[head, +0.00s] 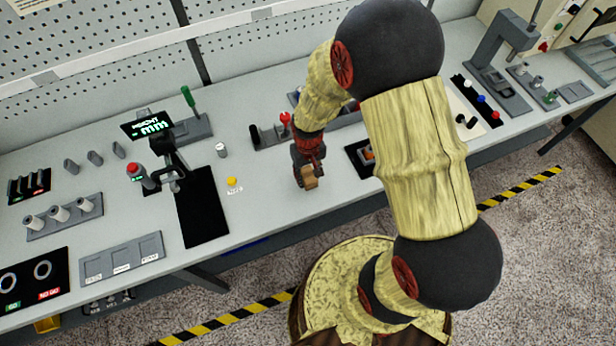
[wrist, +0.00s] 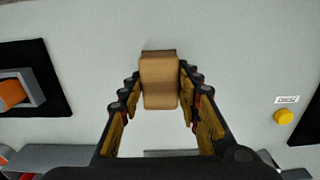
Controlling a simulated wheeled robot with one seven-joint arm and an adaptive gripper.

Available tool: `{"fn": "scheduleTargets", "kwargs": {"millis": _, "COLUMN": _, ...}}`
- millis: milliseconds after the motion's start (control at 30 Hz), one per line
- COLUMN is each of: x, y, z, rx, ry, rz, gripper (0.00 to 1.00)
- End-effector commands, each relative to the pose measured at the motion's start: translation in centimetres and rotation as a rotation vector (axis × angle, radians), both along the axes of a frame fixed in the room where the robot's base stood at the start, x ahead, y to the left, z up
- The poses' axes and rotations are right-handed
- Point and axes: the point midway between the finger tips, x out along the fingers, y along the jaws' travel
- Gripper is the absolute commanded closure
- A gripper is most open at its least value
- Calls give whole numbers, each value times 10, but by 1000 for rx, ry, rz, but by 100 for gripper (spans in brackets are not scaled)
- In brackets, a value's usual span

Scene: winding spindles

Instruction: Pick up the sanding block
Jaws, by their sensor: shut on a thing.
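The sanding block (wrist: 160,82) is a tan, wood-coloured block with rounded edges, seen between my fingers in the wrist view. It also shows in the head view (head: 310,182), at the tip of my arm over the bench. My gripper (wrist: 160,95) is shut on it, with one finger along each side. The lower end of the block is partly hidden, and I cannot tell whether it touches the bench top.
The bench top (head: 270,205) is clear just around the block. A yellow button (head: 232,182) with a label is to the left. A dark tray with an orange part (wrist: 14,93) is close by. A black mat (head: 203,208) and a display (head: 147,124) stand further left.

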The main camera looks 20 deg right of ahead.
Motion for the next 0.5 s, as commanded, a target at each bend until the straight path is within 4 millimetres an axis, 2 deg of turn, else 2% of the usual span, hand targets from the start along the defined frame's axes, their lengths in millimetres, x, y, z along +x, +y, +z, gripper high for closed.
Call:
{"fn": "scheduleTargets", "kwargs": {"millis": 67, "x": -2, "y": 0, "z": 15, "rx": 0, "ry": -4, "rz": 0, "gripper": 93}}
{"fn": "scheduleTargets", "kwargs": {"millis": 333, "x": -47, "y": 2, "z": 70, "rx": 0, "ry": -7, "rz": 0, "gripper": 93}}
{"fn": "scheduleTargets", "kwargs": {"millis": 500, "x": -86, "y": 3, "z": 87, "rx": 0, "ry": -3, "rz": 1, "gripper": 93}}
